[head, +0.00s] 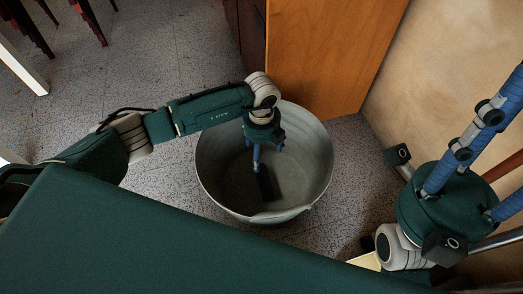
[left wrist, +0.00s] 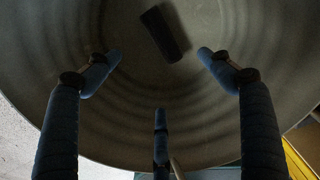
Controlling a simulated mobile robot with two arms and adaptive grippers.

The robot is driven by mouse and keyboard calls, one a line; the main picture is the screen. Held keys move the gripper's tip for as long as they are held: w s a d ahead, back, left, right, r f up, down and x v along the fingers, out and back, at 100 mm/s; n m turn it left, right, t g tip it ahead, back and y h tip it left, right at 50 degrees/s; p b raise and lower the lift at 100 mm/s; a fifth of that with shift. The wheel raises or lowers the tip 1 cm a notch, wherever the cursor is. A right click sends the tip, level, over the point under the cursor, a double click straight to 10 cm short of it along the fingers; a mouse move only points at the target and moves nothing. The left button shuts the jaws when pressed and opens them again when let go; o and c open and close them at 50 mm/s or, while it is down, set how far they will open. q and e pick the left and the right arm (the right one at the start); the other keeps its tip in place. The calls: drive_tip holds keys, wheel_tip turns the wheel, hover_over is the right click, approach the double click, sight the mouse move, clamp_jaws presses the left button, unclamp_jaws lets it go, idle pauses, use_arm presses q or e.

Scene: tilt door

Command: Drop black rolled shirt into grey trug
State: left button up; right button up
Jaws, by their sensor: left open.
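The grey trug (head: 212,165) stands on the speckled floor in the middle of the head view. My left gripper (head: 259,160) points down into it from above. In the left wrist view its blue fingers (left wrist: 160,72) are spread open with nothing between them. The black rolled shirt (head: 265,184) is inside the trug's rim, below the gripper. In the left wrist view the shirt (left wrist: 165,33) is apart from the fingers; I cannot tell whether it rests on the bottom. My right gripper (head: 490,150) is at the right edge, its fingertips cut off.
An orange wooden panel (head: 330,55) stands right behind the trug, and a beige wall (head: 450,75) is at the right. Dark red legs (head: 92,22) show at the top left. The floor (head: 150,65) left of the trug is clear.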

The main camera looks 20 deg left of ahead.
use_arm(q)
drive_tip(key=shift+r, duration=0.1)
wheel_tip(320, 180, up, 12)
idle(0.4)
idle(0.5)
